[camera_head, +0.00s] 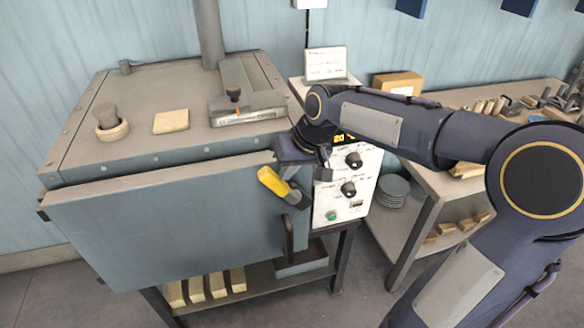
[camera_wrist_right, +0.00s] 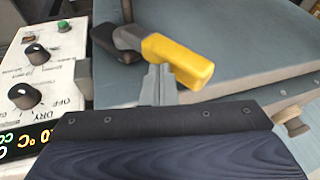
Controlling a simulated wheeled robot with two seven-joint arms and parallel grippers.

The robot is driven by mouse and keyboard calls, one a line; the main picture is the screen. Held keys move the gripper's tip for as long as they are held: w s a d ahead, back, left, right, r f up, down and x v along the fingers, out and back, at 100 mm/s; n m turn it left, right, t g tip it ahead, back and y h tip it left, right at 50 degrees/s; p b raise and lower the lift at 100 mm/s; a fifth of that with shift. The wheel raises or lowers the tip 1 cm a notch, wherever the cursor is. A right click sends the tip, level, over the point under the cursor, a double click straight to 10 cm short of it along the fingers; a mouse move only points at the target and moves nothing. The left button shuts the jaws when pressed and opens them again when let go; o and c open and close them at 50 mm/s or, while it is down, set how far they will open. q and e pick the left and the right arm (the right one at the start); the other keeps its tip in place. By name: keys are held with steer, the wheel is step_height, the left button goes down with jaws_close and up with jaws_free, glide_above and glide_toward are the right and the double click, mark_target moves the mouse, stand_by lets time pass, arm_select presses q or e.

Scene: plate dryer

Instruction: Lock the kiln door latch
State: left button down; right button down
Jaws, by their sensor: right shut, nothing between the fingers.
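The kiln door (camera_head: 180,225) is the large blue-grey front panel of the kiln (camera_head: 90,120). Whether it sits fully flush I cannot tell. Its latch has a yellow lever (camera_head: 273,182) near the door's upper right corner, slanting up and left from a dark pivot (camera_head: 297,198). The lever also shows in the right wrist view (camera_wrist_right: 180,60). My right gripper (camera_head: 287,173) is shut and empty, just above the lever. In the wrist view its fingertips (camera_wrist_right: 158,72) are right beside the lever; contact is unclear. My left gripper is out of view.
A dark door handle (camera_head: 288,238) stands out below the latch. The control panel (camera_head: 350,185), with knobs and a green button, is right of the door. A workbench (camera_head: 440,185) stands farther right. A cup (camera_head: 108,120) and a tile (camera_head: 171,121) are on top of the kiln.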

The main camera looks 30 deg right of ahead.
steer(key=shift+w+a+f+h, duration=0.15)
steer(key=shift+a+h, duration=0.45)
steer(key=shift+a, duration=0.2)
steer(key=w+a+f+n+g+h+b, duration=0.1)
steer(key=a+f+h+b, duration=0.3)
steer(key=h, duration=0.5)
steer(key=shift+w+a+f+n+g+h, duration=0.35)
steer(key=shift+a+f+n+g, duration=0.2)
steer(key=shift+a+f, duration=0.85)
